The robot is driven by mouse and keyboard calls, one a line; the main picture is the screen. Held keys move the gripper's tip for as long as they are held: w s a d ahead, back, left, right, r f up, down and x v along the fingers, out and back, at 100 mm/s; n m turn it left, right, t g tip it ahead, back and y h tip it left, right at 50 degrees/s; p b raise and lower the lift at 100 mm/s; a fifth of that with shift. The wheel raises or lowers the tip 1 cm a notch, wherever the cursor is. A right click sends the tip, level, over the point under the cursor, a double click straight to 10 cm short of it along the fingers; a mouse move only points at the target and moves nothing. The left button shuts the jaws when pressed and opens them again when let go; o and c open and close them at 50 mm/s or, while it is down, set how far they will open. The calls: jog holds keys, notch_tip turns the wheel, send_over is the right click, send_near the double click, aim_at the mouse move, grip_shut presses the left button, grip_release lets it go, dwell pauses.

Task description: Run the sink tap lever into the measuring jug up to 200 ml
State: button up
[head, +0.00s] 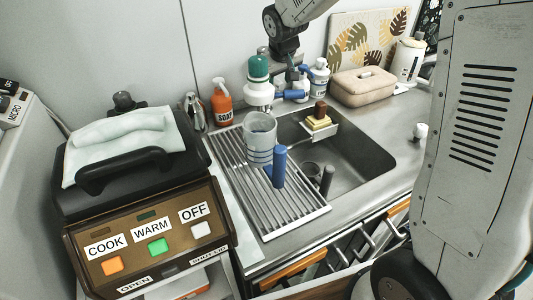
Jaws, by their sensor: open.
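The translucent measuring jug (260,128) with blue marking lines stands upright on the ribbed drainer, beneath the tap. A blue upright handle (279,166) shows at its front. The water level in the jug cannot be made out. The tap (259,92) has a pale body, a green top and a blue lever (291,94) pointing right. My gripper (293,74) is behind and just right of the tap, close above the lever. It is open; its fingertips are small and partly hidden, and I cannot tell whether they touch the lever.
The sink basin (355,165) lies right of the drainer (255,200), with a sponge caddy (320,123) at its back edge. An orange soap bottle (221,103) stands left of the tap. White bottles (319,78) and a beige box (362,83) stand behind. A cooker (150,220) fills the left.

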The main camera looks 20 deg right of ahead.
jog(key=shift+s+d, duration=0.25)
jog(key=shift+s, duration=1.2)
jog(key=shift+s+d, duration=0.2)
jog(key=shift+s, duration=1.25)
jog(key=s+d+r+m, duration=0.2)
jog(key=s+r, duration=1)
jog(key=s, duration=0.3)
jog(key=s+f+g, duration=0.1)
jog(key=s+f, duration=0.1)
jog(key=s, duration=0.8)
jog(key=s+f+g+y, duration=0.1)
jog(key=s+f+g, duration=0.1)
jog(key=s, duration=0.7)
jog(key=shift+s+f+m+g, duration=0.15)
jog(key=shift+s+m+g, duration=0.15)
jog(key=shift+s+m, duration=0.1)
jog(key=shift+w, duration=0.1)
